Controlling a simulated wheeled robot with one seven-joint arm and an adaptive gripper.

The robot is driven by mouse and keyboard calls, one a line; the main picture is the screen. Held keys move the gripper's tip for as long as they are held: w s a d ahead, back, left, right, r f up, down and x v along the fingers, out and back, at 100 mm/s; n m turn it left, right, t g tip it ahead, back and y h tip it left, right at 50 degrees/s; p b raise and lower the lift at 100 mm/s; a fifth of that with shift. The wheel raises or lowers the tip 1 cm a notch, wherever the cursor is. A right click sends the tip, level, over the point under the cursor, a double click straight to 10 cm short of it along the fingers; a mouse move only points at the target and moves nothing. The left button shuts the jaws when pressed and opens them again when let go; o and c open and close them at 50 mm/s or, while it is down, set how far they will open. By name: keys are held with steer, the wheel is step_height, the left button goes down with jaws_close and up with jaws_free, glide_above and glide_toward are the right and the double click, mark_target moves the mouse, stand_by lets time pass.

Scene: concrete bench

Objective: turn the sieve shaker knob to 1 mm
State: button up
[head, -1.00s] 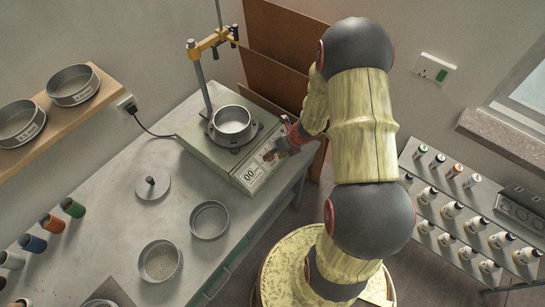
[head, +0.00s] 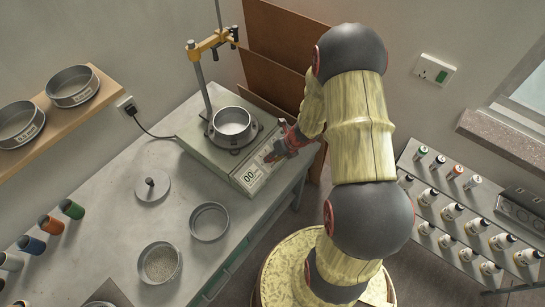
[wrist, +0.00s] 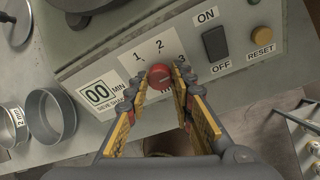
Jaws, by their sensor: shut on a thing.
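The sieve shaker (head: 205,150) stands at the back of the bench with its front panel facing me. In the wrist view, its round red knob (wrist: 160,77) sits below the printed 1, 2 and 3. A pale mark shows on the knob's face, but I cannot tell which number it points to. My gripper (wrist: 161,88) is shut on the knob, one finger on each side. In the head view my gripper (head: 272,154) is at the panel and hides the knob.
A sieve pan (head: 232,126) sits on the shaker. A lid (head: 152,186) and loose sieves (head: 209,221) lie on the bench.

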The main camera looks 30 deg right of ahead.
jaws_close()
steer(key=shift+n+b, duration=0.3)
steer(key=n+h+b, duration=0.1)
steer(key=n+b, duration=0.3)
steer(key=n, duration=0.1)
steer(key=shift+f, duration=0.1)
steer(key=n+b, duration=0.3)
steer(key=n, duration=0.1)
steer(key=n+b, duration=0.3)
steer(key=b, duration=0.1)
steer(key=shift+a+t+h, duration=0.1)
steer(key=shift+t+h, duration=0.2)
steer(key=shift+h, duration=0.1)
steer(key=n+b, duration=0.6)
steer(key=b, duration=0.1)
steer(key=shift+f+t, duration=0.1)
steer(key=shift+t, duration=0.2)
steer(key=n+b, duration=0.4)
steer(key=b, duration=0.1)
steer(key=shift+s, duration=0.1)
steer(key=shift+r, duration=0.2)
